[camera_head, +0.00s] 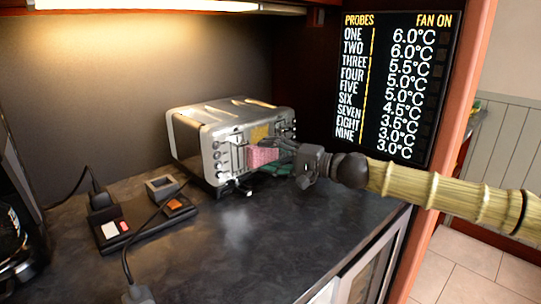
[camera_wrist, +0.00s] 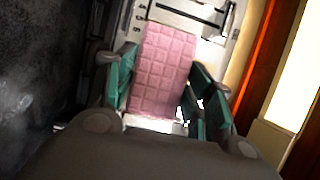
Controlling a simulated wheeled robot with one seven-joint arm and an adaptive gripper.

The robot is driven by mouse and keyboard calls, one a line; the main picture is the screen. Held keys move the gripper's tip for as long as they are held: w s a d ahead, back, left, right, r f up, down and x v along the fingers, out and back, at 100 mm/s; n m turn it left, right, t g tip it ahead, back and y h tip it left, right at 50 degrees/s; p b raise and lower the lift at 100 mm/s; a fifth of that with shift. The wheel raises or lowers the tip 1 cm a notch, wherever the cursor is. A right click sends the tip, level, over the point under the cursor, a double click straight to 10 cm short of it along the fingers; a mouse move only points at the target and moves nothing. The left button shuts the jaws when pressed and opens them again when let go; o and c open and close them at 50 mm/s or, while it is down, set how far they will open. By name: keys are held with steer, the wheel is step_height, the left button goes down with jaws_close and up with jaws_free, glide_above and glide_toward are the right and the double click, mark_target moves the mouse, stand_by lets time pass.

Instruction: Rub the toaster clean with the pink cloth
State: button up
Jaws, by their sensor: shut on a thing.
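The toaster (camera_head: 222,140) is a silver metal box with long slots on top, standing on the dark counter. A yellowish-brown patch (camera_head: 260,133) shows on its front face. My gripper (camera_head: 279,158) is at this front face, with its green-padded fingers shut on the pink cloth (camera_head: 262,157). In the wrist view the quilted cloth (camera_wrist: 160,70) lies between the fingers, and its far end is against or very near the toaster front (camera_wrist: 186,22). I cannot tell whether it touches. The cloth hides part of the front.
A black power strip (camera_head: 145,222) with cables lies on the counter (camera_head: 255,250) left of the toaster. A dark appliance (camera_head: 15,225) stands at the left edge. A black temperature board (camera_head: 392,85) hangs at the right. The counter before the toaster is clear.

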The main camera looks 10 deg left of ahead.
mark_target(257, 137)
steer(key=shift+f, duration=0.15)
steer(key=shift+r, duration=0.8)
steer(key=shift+p, duration=0.3)
steer(key=shift+r, duration=0.85)
steer(key=shift+r, duration=0.1)
steer(key=shift+r+p, duration=0.45)
steer(key=shift+r, duration=0.3)
steer(key=shift+f, duration=0.15)
steer(key=shift+f+b, duration=0.75)
